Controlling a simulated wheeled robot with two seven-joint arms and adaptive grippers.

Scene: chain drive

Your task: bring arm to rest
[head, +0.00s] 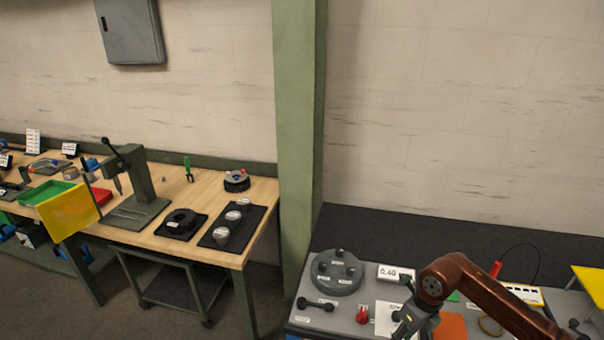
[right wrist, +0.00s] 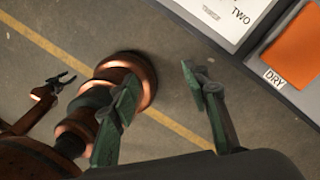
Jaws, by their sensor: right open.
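My right arm comes in from the right in the head view. Its gripper (head: 408,322) is over the front of the grey table, near a white sheet and an orange patch. In the right wrist view the fingers of this gripper (right wrist: 160,76) stand wide apart with nothing between them. A small gripper (right wrist: 67,78) on a copper-coloured arm at the left of the wrist view looks like my left one. Its thin fingers are apart and empty. My left gripper is not in the head view.
The grey table (head: 340,320) carries a round grey fixture (head: 336,271), a dark handle-like part (head: 316,304), a red part (head: 362,314) and a 0.40 display (head: 396,273). A wooden bench (head: 262,190) with a press (head: 143,185) stands left, beyond a green post (head: 298,130). Floor between is clear.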

